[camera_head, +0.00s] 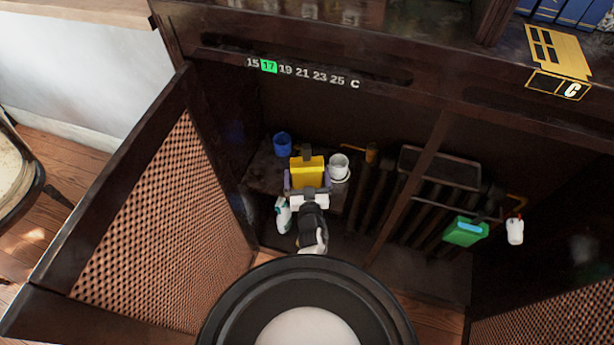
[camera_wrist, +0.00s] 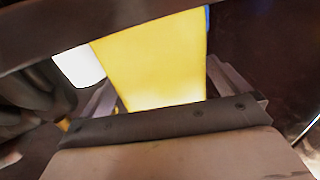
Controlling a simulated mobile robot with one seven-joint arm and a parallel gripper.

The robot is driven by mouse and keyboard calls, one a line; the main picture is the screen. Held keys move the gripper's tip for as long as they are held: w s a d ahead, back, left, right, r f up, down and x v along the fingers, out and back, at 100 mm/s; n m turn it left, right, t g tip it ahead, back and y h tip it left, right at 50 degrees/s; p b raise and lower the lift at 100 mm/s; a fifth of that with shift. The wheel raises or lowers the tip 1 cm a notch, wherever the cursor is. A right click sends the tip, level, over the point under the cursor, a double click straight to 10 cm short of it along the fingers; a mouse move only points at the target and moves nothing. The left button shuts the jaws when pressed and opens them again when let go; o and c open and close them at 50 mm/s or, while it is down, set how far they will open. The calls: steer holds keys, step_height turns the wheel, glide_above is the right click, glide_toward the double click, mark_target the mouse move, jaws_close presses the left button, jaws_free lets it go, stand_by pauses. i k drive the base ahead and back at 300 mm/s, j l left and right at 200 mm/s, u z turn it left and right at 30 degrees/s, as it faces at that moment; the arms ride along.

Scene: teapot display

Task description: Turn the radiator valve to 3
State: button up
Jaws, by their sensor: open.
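The white knob-like cylinder (camera_head: 515,231) at the right end of the radiator (camera_head: 432,195) looks like the radiator valve. It hangs below an orange pipe piece, and its markings are too small to read. My gripper (camera_head: 307,182) is well to its left, at the shelf inside the cabinet. Its jaws are open, with a yellow box (camera_head: 307,168) showing between or just beyond the fingers. The yellow box (camera_wrist: 155,60) also fills the middle of the wrist view between the two fingers; I cannot tell whether they touch it. The valve is not in the wrist view.
A white cup (camera_head: 339,166), a blue cup (camera_head: 282,144) and a white-teal bottle (camera_head: 283,215) are near my gripper. A green box (camera_head: 465,231) is beside the valve. An open mesh door (camera_head: 165,215) stands left. A temperature scale (camera_head: 303,73) has 17 lit green.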

mark_target(516, 228)
steer(key=k+l, duration=0.1)
steer(key=k, duration=0.35)
steer(key=z, duration=1.4)
